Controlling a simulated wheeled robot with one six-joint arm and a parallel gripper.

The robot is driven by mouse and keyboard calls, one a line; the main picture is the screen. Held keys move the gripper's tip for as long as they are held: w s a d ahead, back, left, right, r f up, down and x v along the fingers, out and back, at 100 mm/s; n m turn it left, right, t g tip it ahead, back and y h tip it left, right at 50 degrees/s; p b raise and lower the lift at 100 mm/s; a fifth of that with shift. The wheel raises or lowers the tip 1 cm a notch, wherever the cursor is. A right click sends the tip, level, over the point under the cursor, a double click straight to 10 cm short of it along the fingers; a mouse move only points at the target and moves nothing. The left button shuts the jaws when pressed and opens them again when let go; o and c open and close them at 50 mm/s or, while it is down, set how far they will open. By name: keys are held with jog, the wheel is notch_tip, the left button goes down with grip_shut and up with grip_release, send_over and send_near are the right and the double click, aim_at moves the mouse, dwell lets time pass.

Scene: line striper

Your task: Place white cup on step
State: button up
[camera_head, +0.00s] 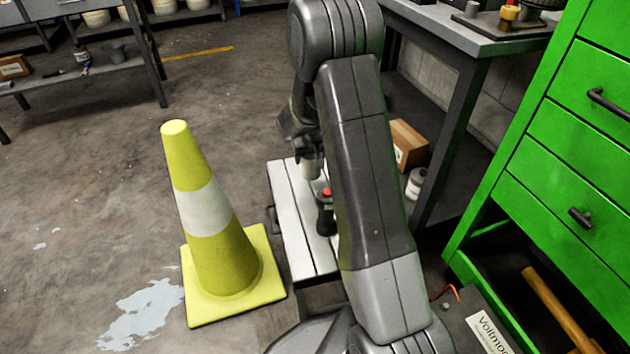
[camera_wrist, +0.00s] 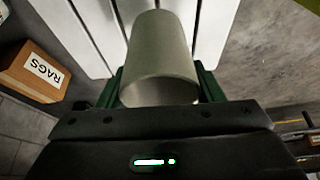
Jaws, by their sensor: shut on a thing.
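The white cup (camera_wrist: 160,55) is between the two green-edged fingers of my gripper (camera_wrist: 160,92) in the wrist view, and the gripper is shut on it.
A dark item with a red top (camera_head: 326,210) stands on the step near the cup. A yellow cone (camera_head: 222,255) is close on the left. A box marked RAGS (camera_wrist: 36,72) lies beside the step. A green cabinet (camera_head: 545,150) with an open bottom drawer is at right.

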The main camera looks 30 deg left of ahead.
aim_at(311, 169)
notch_tip(311, 169, down, 6)
jog(key=shift+b, duration=1)
jog(key=shift+f, duration=0.1)
jog(key=o, duration=1)
jog(key=shift+r, duration=0.35)
jog(key=p+v, duration=0.4)
jog(key=v, duration=0.7)
jog(key=shift+s+d+r, duration=0.15)
jog(key=shift+r, duration=0.1)
